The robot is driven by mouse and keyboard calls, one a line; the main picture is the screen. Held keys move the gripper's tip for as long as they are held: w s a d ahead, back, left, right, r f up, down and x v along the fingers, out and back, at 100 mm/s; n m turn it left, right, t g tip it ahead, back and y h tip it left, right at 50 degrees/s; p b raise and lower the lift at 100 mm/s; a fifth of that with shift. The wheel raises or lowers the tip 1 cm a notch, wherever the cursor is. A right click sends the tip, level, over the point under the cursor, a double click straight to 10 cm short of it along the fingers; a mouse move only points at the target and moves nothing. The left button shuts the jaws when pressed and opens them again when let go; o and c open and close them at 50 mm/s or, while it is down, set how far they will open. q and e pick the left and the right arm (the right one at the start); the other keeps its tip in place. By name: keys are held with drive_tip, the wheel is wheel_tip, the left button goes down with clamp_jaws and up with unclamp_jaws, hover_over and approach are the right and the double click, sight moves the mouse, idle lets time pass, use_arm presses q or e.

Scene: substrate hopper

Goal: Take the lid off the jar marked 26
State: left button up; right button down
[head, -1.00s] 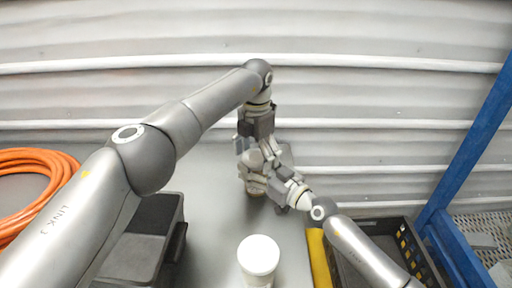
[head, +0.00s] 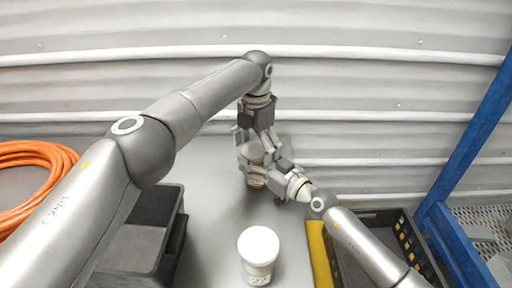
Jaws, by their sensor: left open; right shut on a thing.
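A jar (head: 254,181) with a grey lid (head: 252,153) stands on the grey table near the back wall, largely covered by my grippers. I cannot read a number on it. My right gripper (head: 264,174) comes in from the right and is shut on this jar's body. My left gripper (head: 256,142) points down from above, open, with its fingers close around or just above the lid. Whether they touch it cannot be told. A second jar (head: 256,270) with a white lid (head: 258,245) stands upright at the front. Its dark label marking is too small to read surely.
A dark grey case (head: 140,235) stands at the left, beside a coiled orange hose (head: 30,165). A black crate (head: 400,232) and a yellow strip (head: 318,255) lie at the right, near a blue post (head: 470,140). Grey table is clear between the two jars.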

use_arm(q)
drive_tip(key=shift+r, duration=3.9)
drive_tip(key=shift+c, duration=0.4)
drive_tip(key=shift+f, duration=3.95)
drive_tip(key=c, duration=1)
drive_tip(key=o, duration=1.1)
